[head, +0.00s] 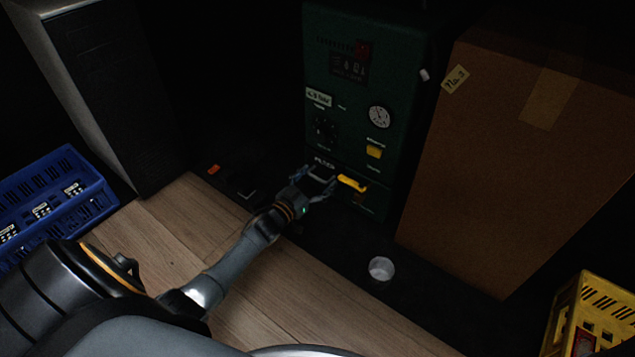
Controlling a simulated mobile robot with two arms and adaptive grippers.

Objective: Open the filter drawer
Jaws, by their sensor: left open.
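The dark green machine (345,105) stands at the back centre, with a gauge, a display and a knob on its front. Low on its front is the filter drawer, with a small label that seems to read "FILTER" and a yellow handle (352,183). The drawer looks shut, though my gripper hides part of its front. My left gripper (322,180) is open in front of the drawer, just left of the yellow handle. I cannot tell whether a finger touches the handle. My right gripper is not in view.
A big brown cardboard box (490,160) stands close to the machine's right side. A blue crate (55,200) is at the left, a yellow crate (597,318) at the lower right. Small items lie left of the gripper.

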